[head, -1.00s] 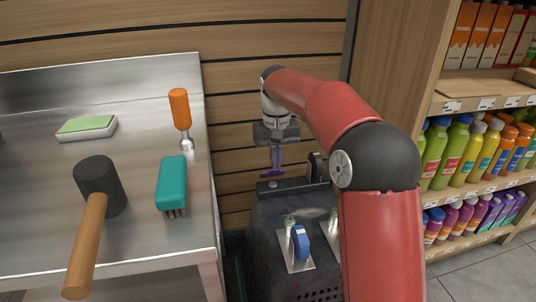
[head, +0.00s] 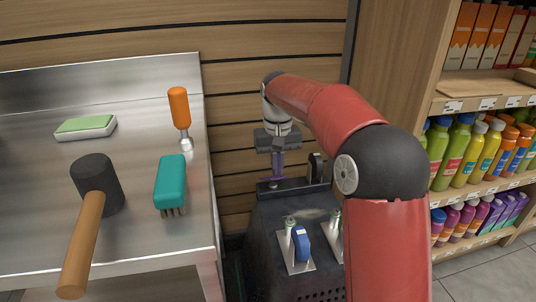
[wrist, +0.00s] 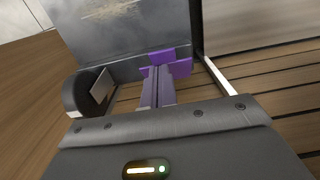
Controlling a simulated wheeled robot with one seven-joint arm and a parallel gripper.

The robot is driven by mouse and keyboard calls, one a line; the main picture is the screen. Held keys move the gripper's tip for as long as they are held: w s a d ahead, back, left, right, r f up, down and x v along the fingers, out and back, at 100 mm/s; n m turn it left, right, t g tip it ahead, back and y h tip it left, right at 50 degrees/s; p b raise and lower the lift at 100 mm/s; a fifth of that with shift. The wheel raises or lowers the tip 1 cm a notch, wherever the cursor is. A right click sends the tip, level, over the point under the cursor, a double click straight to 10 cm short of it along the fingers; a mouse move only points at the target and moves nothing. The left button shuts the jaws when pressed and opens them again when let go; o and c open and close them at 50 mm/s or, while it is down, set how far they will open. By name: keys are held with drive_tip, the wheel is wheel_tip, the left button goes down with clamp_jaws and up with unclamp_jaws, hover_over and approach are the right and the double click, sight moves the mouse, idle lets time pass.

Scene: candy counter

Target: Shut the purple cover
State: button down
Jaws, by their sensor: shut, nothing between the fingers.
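My gripper (head: 278,176) points down, shut and empty, over the back edge of a dark grey machine (head: 270,222). Its narrow purple-grey fingers also show in the wrist view (wrist: 158,90). Purple flat pieces (wrist: 180,68) spread sideways around the fingertips in the wrist view. I cannot tell whether these are part of the fingers or of the purple cover. No separate purple cover stands out in the head view. The tips are close to the machine's rear bar; contact cannot be told.
A black upright loop (head: 315,168) stands right of my gripper. A steel table (head: 130,240) at left holds a mallet (head: 86,225), teal brush (head: 171,182), orange-handled tool (head: 180,110) and sponge (head: 86,126). Bottle shelves (head: 480,195) stand right.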

sight(278, 178)
drive_tip(key=shift+s+f, duration=0.3)
drive_tip(key=shift+f, duration=0.05)
drive_tip(key=shift+s+d+f+b, duration=0.1)
drive_tip(key=shift+s+f+b, duration=0.15)
drive_tip(key=shift+f+b, duration=0.25)
drive_tip(key=shift+s+f, duration=0.15)
drive_tip(key=shift+f, duration=0.4)
